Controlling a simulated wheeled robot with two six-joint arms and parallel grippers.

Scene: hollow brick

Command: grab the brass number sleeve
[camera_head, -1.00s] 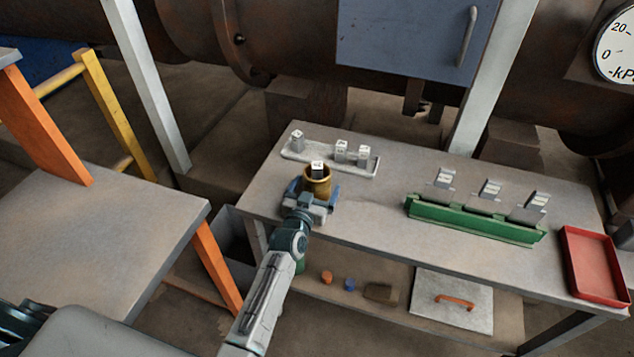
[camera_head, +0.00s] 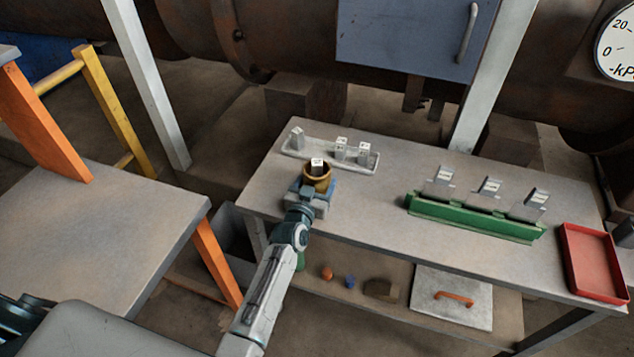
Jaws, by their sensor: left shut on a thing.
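The brass number sleeve (camera_head: 318,184) is a short gold-brown ring near the left end of the grey workbench. A small pale block with a dark mark (camera_head: 317,165) shows in its open top. My left gripper (camera_head: 310,192) reaches it from the near side and is shut on the sleeve, with the jaws low around it. The sleeve's lower part is partly hidden by the gripper. Whether its base touches the bench cannot be told. My right gripper is not in view.
Behind the sleeve, a pale tray (camera_head: 292,151) holds small marked blocks. A green rack (camera_head: 470,217) with three metal plates stands to the right, then a red tray (camera_head: 593,262). Bare bench lies between sleeve and rack.

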